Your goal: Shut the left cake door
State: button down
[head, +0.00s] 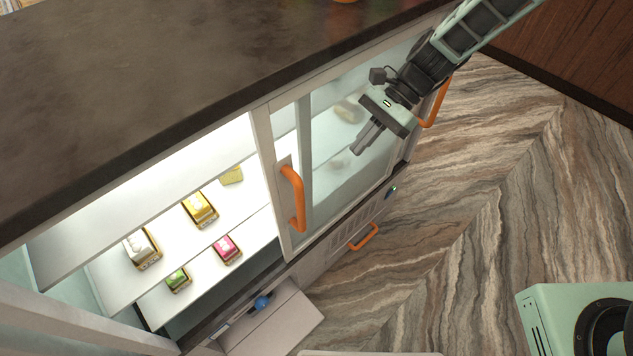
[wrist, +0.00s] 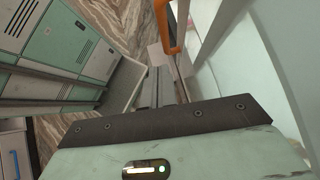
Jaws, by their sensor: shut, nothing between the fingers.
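The left half of the cake case stands open, with no glass across it. A glazed door with a pale frame (head: 267,165) and an orange upright handle (head: 293,198) stands at the middle of the case. A second upright frame shows just right of it behind the glass, so two doors seem to overlap there. My gripper (head: 362,140) is shut and empty, in front of the glass, right of and above this handle in the head view. The wrist view shows the fingers (wrist: 162,88) near the case front, with an orange handle (wrist: 167,25) beyond them; I cannot tell which handle.
Several small cakes, such as a yellow one (head: 200,209) and a pink one (head: 228,248), sit on the lit shelves. Another orange handle (head: 437,101) is at the far right. Below are an orange drawer handle (head: 363,238) and a blue knob (head: 262,303).

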jog(key=s+a+f+m+p, duration=0.1)
jog(key=s+a+f+p, duration=0.4)
jog(key=a+f, duration=0.3)
jog(key=shift+s+a+y, duration=0.2)
jog(key=shift+a+y, duration=0.1)
jog(key=shift+a, duration=0.35)
jog(key=shift+f, duration=0.1)
